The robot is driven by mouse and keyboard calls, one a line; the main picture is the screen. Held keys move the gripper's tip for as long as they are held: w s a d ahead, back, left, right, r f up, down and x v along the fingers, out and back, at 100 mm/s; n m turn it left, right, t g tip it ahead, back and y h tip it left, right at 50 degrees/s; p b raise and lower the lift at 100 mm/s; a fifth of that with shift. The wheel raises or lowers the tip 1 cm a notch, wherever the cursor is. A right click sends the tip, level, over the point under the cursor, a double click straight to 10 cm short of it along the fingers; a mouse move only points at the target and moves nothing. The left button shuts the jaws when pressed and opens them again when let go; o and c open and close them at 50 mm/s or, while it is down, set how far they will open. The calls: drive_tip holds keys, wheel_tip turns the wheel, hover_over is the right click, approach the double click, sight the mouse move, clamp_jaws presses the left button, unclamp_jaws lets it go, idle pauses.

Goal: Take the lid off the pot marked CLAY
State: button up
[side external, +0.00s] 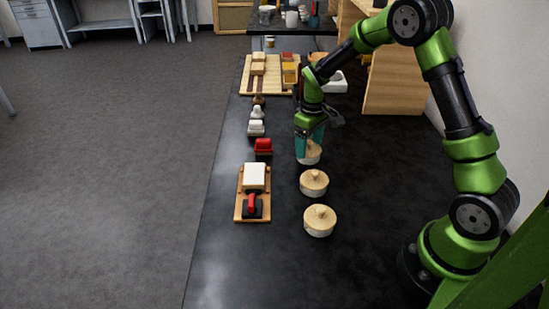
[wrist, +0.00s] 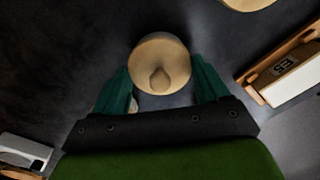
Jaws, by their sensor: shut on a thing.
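Three round pots with pale wooden lids stand in a row on the dark table: a near one (side external: 320,221), a middle one (side external: 313,184) and a far one (side external: 311,158). No marking on any pot can be read, so I cannot tell which says CLAY. My gripper (side external: 310,143) points down at the far pot. In the wrist view, its teal fingers (wrist: 161,90) stand on either side of the round lid (wrist: 161,52) with its knob, and it is shut on that lid. Whether the lid is raised or seated cannot be told. The fingers partly hide the far pot.
Left of the pots are a wooden board (side external: 239,207) with a white block (side external: 254,175) and a red-handled tool (side external: 252,205), a red block (side external: 263,146) and several small pale things. A tray with blocks (side external: 247,77) lies farther back. The right table side is clear.

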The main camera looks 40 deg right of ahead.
drive_tip(key=shift+r, duration=0.1)
drive_tip(key=shift+r, duration=0.5)
wheel_tip(320, 180, up, 2)
drive_tip(key=shift+r, duration=0.15)
drive_tip(key=shift+s+a+r, duration=0.15)
drive_tip(key=shift+s, duration=0.45)
drive_tip(key=s+a+r, duration=0.1)
drive_tip(key=s+a, duration=0.2)
drive_tip(key=s, duration=1.1)
drive_tip(key=n, duration=1.7)
hover_over(266, 253)
wheel_tip(266, 253, down, 2)
drive_tip(key=shift+s+f, duration=0.1)
drive_tip(key=shift+f, duration=2.5)
